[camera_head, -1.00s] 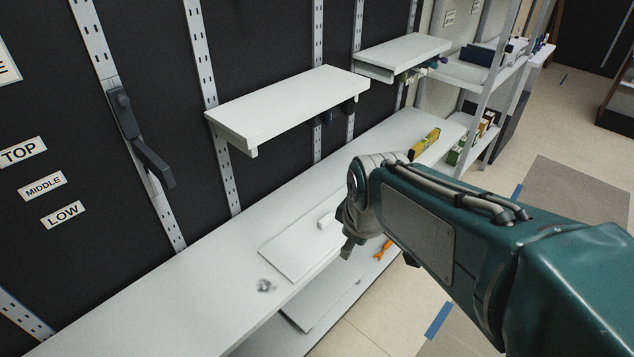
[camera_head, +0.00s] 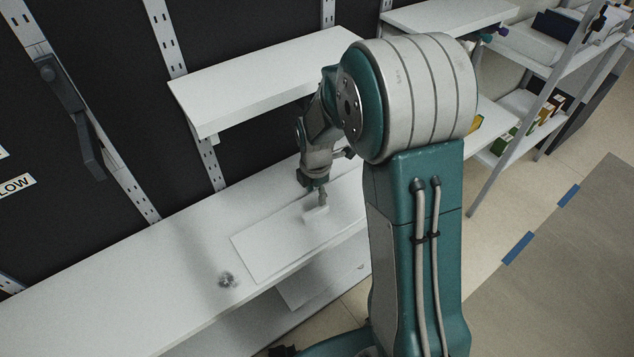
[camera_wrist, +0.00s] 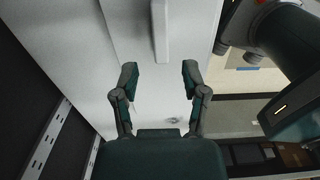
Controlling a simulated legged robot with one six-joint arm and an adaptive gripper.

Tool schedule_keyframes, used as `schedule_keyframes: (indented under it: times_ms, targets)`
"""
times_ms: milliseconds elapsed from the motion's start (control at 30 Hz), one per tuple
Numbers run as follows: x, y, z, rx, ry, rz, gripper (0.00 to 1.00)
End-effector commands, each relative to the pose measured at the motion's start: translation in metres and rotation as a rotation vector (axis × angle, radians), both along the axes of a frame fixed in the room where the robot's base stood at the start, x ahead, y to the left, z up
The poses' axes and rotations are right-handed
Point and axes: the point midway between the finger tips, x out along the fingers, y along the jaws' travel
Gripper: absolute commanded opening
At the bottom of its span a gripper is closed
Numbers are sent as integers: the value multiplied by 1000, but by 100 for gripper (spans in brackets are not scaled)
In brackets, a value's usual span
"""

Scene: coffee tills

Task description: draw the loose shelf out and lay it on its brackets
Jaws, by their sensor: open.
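The loose shelf (camera_head: 262,248) is a flat white board lying on the long white bench. A raised white bar (camera_head: 316,215) stands on it, and this bar also shows in the wrist view (camera_wrist: 161,30). My gripper (camera_head: 322,193) is just above the bar in the head view. In the wrist view my gripper (camera_wrist: 160,72) has its two fingers apart and empty, with the bar ahead of the gap. Contact with the bar cannot be told. A dark bracket-like piece (camera_head: 72,110) hangs on a wall upright at the left; whether it is one of the shelf's brackets is unclear.
A fixed white shelf (camera_head: 255,80) juts from the wall above the bench (camera_head: 140,290). A small grey pile (camera_head: 228,280) lies left of the board. A second panel (camera_head: 310,285) shows below the bench edge. A metal rack (camera_head: 540,70) stands at the right.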

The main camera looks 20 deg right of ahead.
Motion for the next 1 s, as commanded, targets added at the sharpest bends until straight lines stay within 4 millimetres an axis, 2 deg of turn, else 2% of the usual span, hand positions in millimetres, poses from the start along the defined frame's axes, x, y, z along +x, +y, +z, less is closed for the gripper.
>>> schedule_keyframes:
  times_ms: [267,767,800,867,900,933,1000]
  targets:
    - [0,2,-13,-2,3,6,57]
    - [0,-1,-74,2,5,4,57]
    - [0,0,-74,1,1,4,48]
    - [1,0,-73,1,0,4,22]
    - [1,0,-73,1,0,4,4]
    - [1,0,-73,1,0,4,0]
    - [0,0,-73,1,0,4,0]
